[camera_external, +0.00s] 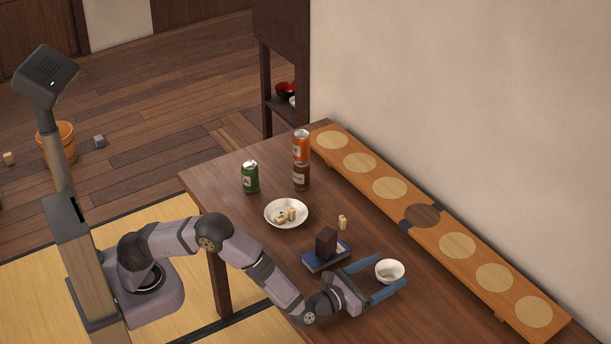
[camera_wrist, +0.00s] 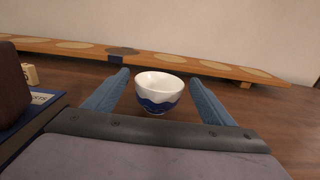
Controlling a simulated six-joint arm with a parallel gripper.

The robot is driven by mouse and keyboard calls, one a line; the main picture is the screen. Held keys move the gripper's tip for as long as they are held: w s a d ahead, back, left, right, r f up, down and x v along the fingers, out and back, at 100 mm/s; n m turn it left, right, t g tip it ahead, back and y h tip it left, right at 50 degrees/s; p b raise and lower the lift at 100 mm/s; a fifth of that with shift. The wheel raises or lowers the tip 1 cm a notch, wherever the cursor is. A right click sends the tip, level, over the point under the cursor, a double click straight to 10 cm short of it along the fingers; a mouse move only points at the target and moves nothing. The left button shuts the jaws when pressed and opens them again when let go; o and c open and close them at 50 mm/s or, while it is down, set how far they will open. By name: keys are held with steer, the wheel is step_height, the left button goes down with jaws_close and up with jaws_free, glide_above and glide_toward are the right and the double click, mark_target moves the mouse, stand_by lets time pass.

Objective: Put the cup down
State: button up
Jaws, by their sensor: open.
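A small white cup (camera_external: 389,271) with a blue wave pattern stands upright on the brown table (camera_external: 440,310). My gripper (camera_external: 381,278) is open, with its two blue fingers on either side of the cup. In the wrist view the cup (camera_wrist: 158,92) sits between and a little beyond the fingertips (camera_wrist: 163,78), with a visible gap on each side. Nothing is held in the jaws.
A blue book (camera_external: 322,259) with a dark block (camera_external: 326,242) on it lies just left of my gripper. A small tan block (camera_external: 342,222), a plate (camera_external: 272,212) and several cans, including a green one (camera_external: 250,177), stand farther back. A long wooden board (camera_external: 480,262) runs along the wall.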

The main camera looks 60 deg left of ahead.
steer(key=shift+o, duration=0.4)
steer(key=s, duration=1.2)
steer(key=shift+r, duration=0.1)
steer(key=shift+b, duration=0.3)
steer(key=w, duration=0.2)
steer(key=w+b, duration=0.1)
steer(key=w, duration=0.1)
steer(key=w+b, duration=0.1)
steer(key=w, duration=0.1)
steer(key=shift+w+a+f, duration=0.1)
steer(key=shift+w+f, duration=0.15)
steer(key=shift+w, duration=0.15)
steer(key=shift+w+r, duration=0.2)
steer(key=shift+w, duration=0.05)
steer(key=shift+w+f, duration=0.1)
steer(key=shift+w, duration=3.5)
steer(key=c, duration=1.3)
